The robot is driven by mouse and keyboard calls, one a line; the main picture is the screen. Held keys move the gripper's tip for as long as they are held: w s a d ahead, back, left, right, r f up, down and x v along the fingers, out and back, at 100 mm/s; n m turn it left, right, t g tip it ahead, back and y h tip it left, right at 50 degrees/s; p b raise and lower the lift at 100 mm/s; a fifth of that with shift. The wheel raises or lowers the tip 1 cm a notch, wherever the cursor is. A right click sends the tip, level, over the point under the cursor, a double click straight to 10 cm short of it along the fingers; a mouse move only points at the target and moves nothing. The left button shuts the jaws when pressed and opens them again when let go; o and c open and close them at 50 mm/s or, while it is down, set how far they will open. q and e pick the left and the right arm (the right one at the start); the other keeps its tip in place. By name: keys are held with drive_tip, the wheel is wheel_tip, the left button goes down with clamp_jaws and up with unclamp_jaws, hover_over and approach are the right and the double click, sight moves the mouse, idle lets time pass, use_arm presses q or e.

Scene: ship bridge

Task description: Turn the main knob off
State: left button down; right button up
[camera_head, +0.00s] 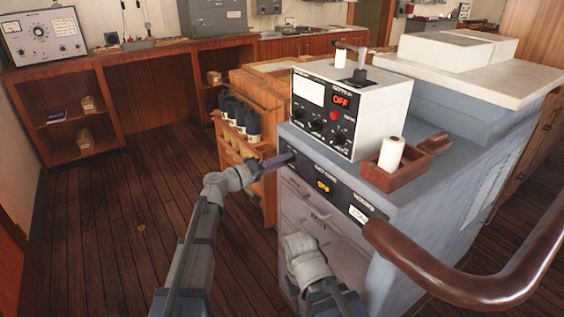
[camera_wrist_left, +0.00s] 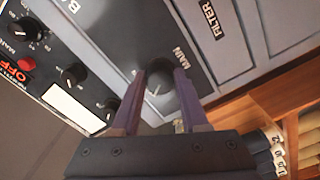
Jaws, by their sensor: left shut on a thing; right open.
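The round dark knob labelled MAIN (camera_wrist_left: 159,74) sits on a black panel on the front of the grey console (camera_head: 430,180). In the left wrist view it lies between the purple fingers of my left gripper (camera_wrist_left: 161,86), which is shut on it. A pale pointer mark shows on the knob's near edge. In the head view my left gripper (camera_head: 285,159) reaches the left end of that panel and hides the knob. My right wrist (camera_head: 303,258) is low in front of the console drawers, apart from the panel; its fingertips are hidden.
A white meter box (camera_head: 384,110) on the console has several knobs and a red OFF display (camera_head: 341,100). A wooden tray (camera_head: 372,180) holds a white roll (camera_head: 391,154). A brown handrail (camera_head: 470,285) curves in at the lower right. Floor at left is clear.

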idle(0.4)
use_arm(q)
drive_tip(key=shift+c, duration=2.1)
unclamp_jaws()
drive_tip(key=v, duration=0.7)
drive_tip(key=shift+s+a, duration=0.2)
drive_tip(key=shift+a, duration=0.15)
